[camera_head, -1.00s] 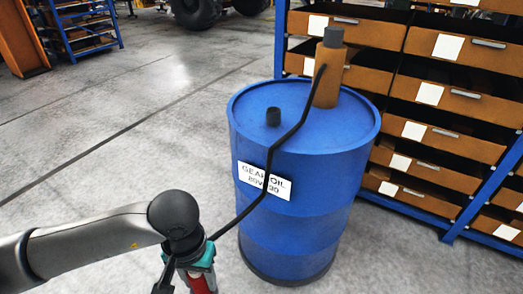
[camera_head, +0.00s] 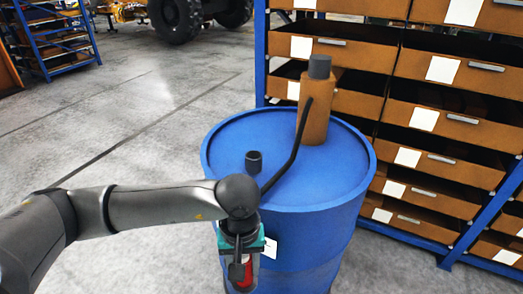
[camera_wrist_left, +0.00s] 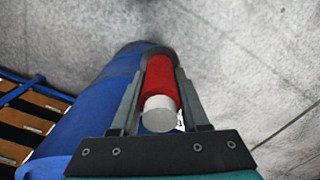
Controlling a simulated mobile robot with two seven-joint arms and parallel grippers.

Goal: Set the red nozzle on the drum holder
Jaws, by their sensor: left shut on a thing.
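The red nozzle (camera_head: 243,272) is held in my left gripper (camera_head: 240,262), low in front of the blue drum (camera_head: 345,215). In the left wrist view the nozzle (camera_wrist_left: 160,80) lies between both fingers of the gripper (camera_wrist_left: 158,95), with a pale grey end towards the camera and a dark ring at its far end. The drum holder, a small dark cup (camera_head: 254,161), stands upright on the drum's lid, above and beyond the gripper, and looks empty. My left wrist hides part of the drum's front and label. The right gripper is not in view.
A brown pump (camera_head: 315,115) with a grey cap stands on the drum lid. Its black hose (camera_head: 290,160) runs down behind my left wrist. A blue rack with brown bins (camera_head: 440,122) stands close behind on the right. Floor at left (camera_head: 130,150) is clear.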

